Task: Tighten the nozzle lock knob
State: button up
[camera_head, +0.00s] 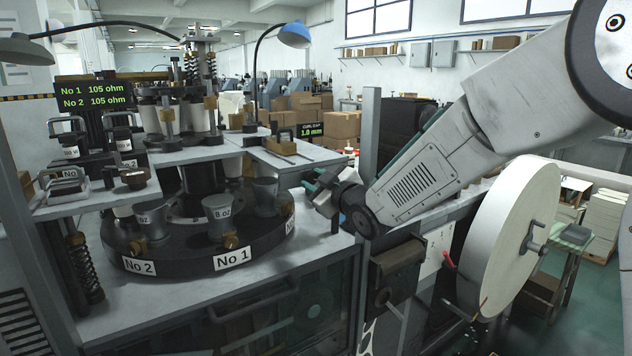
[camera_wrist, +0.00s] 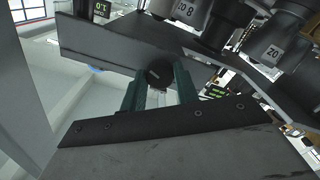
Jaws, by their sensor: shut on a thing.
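My gripper (camera_head: 318,188) is at the right edge of the machine's upper shelf, beside the dark round turntable (camera_head: 190,262). In the wrist view, the two green fingers of my gripper (camera_wrist: 160,88) are on either side of a dark round knob (camera_wrist: 160,71), shut on it. I take this to be the nozzle lock knob; it sits at the edge of a grey plate (camera_wrist: 100,45). In the head view my gripper hides the knob, and no nozzle can be made out.
Grey cup moulds (camera_head: 222,217) with brass knobs (camera_head: 231,242) stand on the turntable, left of my gripper. A grey post (camera_head: 371,135) rises just behind my arm. A large white paper roll (camera_head: 512,235) stands at the right. A blue lamp (camera_head: 294,35) hangs above.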

jog(key=m, duration=0.4)
jog(key=shift+m, duration=0.3)
jog(key=m, duration=0.4)
jog(key=shift+m, duration=0.3)
jog(key=m, duration=0.4)
jog(key=shift+m, duration=2.2)
jog(key=o, duration=1)
jog(key=shift+c, duration=0.2)
jog(key=shift+s, duration=0.1)
